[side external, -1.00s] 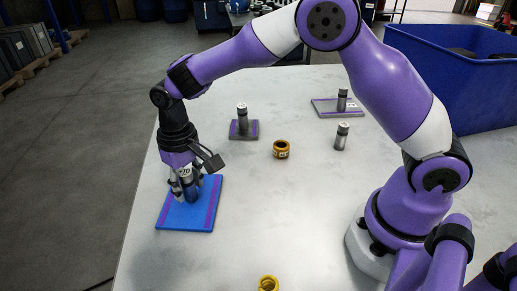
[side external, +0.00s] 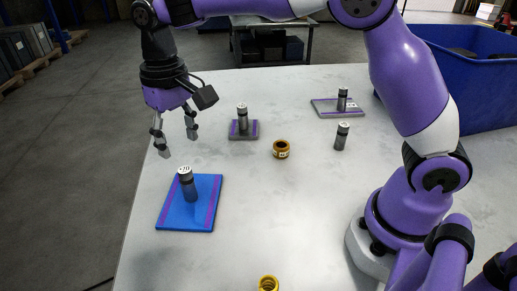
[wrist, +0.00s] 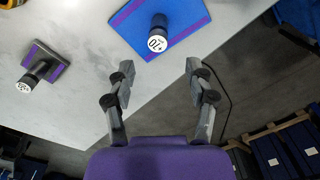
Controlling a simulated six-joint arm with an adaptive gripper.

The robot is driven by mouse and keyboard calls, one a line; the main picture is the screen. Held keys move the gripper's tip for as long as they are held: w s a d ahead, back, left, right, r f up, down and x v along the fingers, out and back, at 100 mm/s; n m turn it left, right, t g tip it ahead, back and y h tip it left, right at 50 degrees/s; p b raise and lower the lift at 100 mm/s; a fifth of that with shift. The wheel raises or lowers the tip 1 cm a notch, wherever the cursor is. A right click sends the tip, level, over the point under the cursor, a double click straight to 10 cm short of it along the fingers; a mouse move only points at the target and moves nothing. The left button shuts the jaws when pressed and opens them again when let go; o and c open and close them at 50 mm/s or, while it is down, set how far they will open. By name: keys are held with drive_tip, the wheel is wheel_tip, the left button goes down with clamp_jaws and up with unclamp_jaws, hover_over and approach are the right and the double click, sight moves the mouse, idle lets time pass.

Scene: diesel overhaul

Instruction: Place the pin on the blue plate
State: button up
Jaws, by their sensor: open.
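A grey metal pin (side external: 187,184) with a white top marked "20" stands upright on the blue plate (side external: 201,216), which has purple stripes along its sides. My gripper (side external: 176,146) is open and empty, raised above and behind the pin, apart from it. In the wrist view the pin (wrist: 158,34) shows from above on the blue plate (wrist: 190,15), ahead of the two spread fingers of my gripper (wrist: 158,78). Nothing is between the fingers.
Another pin (side external: 242,116) stands on a small grey plate (side external: 242,135). A third (side external: 342,97) stands on a grey plate (side external: 325,108) at the back. One more (side external: 341,137) stands on the table.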

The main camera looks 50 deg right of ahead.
drive_tip(key=s+d+r+t, duration=0.3)
drive_tip(key=s+d+r, duration=0.3)
drive_tip(key=s+d, duration=0.1)
drive_tip(key=s+d+f+t, duration=0.2)
drive_tip(key=s+d, duration=0.3)
drive_tip(key=s, duration=0.4)
drive_tip(key=shift+s+d+f+t, duration=0.2)
drive_tip(key=shift+d+f+t, duration=0.1)
drive_tip(key=shift+f, duration=0.05)
